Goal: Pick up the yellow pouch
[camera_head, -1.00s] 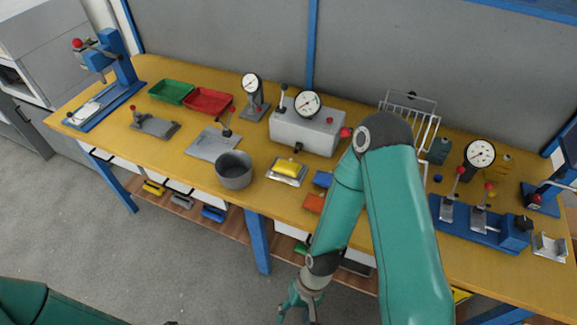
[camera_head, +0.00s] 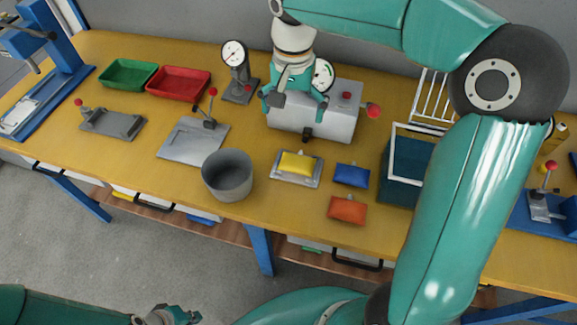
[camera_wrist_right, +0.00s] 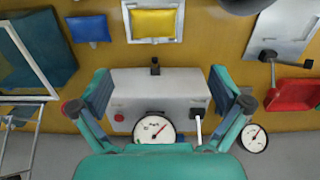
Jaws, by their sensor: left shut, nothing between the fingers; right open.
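The yellow pouch (camera_head: 298,164) lies on a small grey metal tray (camera_head: 277,176) near the middle of the bench. It also shows at the top of the right wrist view (camera_wrist_right: 154,22). My right gripper (camera_head: 296,106) is open and empty above the grey gauge box, behind the pouch and apart from it. In the right wrist view its spread fingers (camera_wrist_right: 161,102) flank the box. My left gripper (camera_head: 168,316) is shut and empty at the bottom edge, off the bench front and partly cut off by the frame.
The grey gauge box (camera_head: 340,118) stands behind the pouch. A blue pouch (camera_head: 351,175) and an orange pouch (camera_head: 347,210) lie to its right, a grey pot (camera_head: 228,176) to its left. A dark teal bin (camera_head: 398,180) is partly behind my right arm.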

